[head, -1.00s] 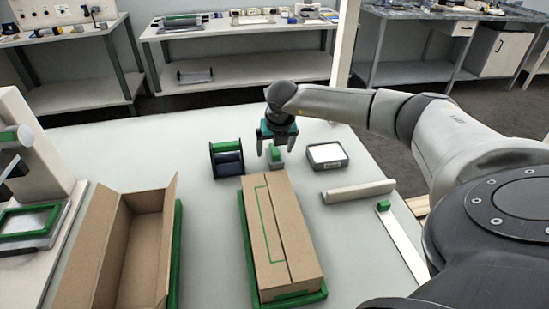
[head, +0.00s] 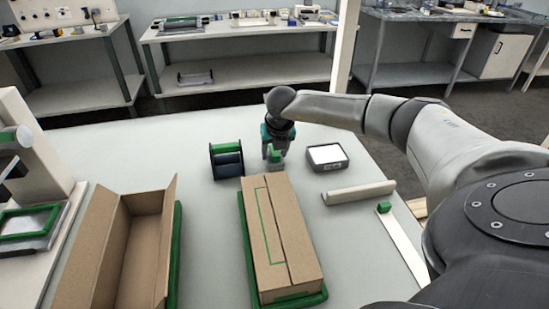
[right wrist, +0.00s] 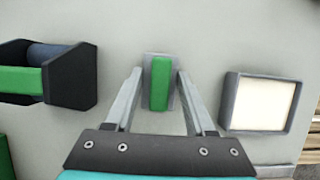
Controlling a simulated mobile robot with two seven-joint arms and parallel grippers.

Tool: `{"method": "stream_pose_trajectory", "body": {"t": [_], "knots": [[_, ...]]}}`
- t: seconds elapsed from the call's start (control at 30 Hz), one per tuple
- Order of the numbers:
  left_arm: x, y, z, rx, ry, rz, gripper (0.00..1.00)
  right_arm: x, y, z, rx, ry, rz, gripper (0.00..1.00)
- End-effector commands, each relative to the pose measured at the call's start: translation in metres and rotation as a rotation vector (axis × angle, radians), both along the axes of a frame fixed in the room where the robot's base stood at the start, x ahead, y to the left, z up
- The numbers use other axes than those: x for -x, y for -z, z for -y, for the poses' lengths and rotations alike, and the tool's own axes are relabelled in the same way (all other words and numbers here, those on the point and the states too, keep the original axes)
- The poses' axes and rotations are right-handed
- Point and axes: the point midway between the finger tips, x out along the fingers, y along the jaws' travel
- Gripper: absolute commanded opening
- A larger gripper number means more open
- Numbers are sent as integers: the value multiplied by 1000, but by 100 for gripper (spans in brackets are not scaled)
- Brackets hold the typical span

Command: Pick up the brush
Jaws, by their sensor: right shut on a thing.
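The brush (head: 275,158), a small block with a green top and a grey base, stands on the white table just behind the closed cardboard box. It also shows in the right wrist view (right wrist: 160,84), between the two grey fingers. My right gripper (head: 274,154) reaches down over it from above and is shut on it, with one finger on each side. The right gripper (right wrist: 160,78) partly hides it in the head view. My left gripper is not in view.
A black holder with a green roll (head: 226,158) stands left of the brush, and a grey tray with a pale pad (head: 327,156) stands right. A closed box (head: 280,235), an open box (head: 125,245) and a pale bar (head: 358,192) lie nearer.

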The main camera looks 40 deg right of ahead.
Motion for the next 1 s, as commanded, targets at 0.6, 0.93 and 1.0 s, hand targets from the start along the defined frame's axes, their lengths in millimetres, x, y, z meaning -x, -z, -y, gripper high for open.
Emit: {"method": "stream_pose_trajectory", "body": {"t": [0.6,0.93,1.0], "knots": [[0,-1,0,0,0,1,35,0,-5,0,0,1,2,0],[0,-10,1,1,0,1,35,-1,-57,0,1,0,6,0],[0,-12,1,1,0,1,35,-2,-75,0,0,1,8,0]]}}
